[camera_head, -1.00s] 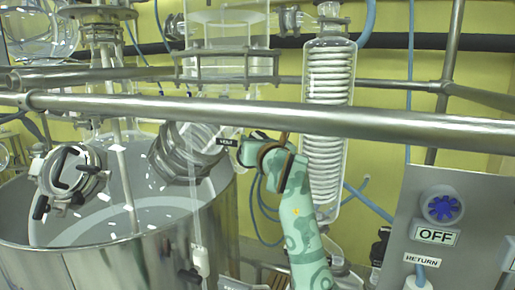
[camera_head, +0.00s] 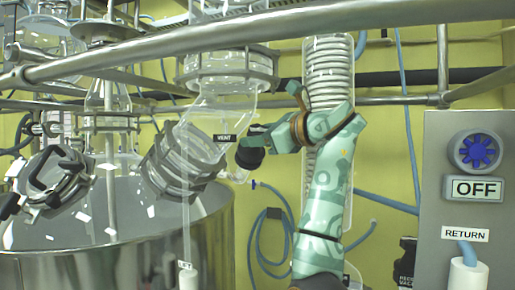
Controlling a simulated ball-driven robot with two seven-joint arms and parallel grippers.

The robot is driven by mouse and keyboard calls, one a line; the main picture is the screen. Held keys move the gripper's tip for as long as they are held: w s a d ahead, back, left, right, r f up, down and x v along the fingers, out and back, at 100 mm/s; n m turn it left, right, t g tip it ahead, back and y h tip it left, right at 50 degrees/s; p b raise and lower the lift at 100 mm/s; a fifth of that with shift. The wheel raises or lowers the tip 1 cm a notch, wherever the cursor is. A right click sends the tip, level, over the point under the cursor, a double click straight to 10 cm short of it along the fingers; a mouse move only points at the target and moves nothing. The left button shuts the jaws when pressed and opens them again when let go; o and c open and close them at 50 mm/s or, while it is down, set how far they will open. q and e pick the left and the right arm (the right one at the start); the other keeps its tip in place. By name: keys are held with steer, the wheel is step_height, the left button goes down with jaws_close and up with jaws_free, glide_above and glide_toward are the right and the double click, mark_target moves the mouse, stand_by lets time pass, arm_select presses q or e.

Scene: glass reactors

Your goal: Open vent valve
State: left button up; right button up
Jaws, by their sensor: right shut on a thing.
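The small dark VENT label (camera_head: 224,138) hangs beside the glass neck of the reactor, just left of my right gripper. My right gripper (camera_head: 250,148), on a green patterned arm rising from below, is shut at the vent valve right beside this label. The jaws cover most of the valve, so its handle angle cannot be told. My left gripper is not in view.
A thick steel rail (camera_head: 250,38) crosses above my right arm. A steel vessel (camera_head: 120,255) and clamped glass ports (camera_head: 180,160) stand to the left. A coiled glass condenser (camera_head: 330,75) is behind my arm. A grey panel with an OFF sign (camera_head: 477,189) stands at right.

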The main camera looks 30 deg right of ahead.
steer(key=n+g+y, duration=0.1)
steer(key=n, duration=0.2)
steer(key=shift+r+g+y+p, duration=0.1)
steer(key=shift+g+y+p, duration=0.2)
steer(key=shift+g, duration=0.1)
steer(key=shift+n+g+y+p, duration=0.45)
steer(key=shift+n+g, duration=0.45)
steer(key=shift+n, duration=0.4)
steer(key=o, duration=1)
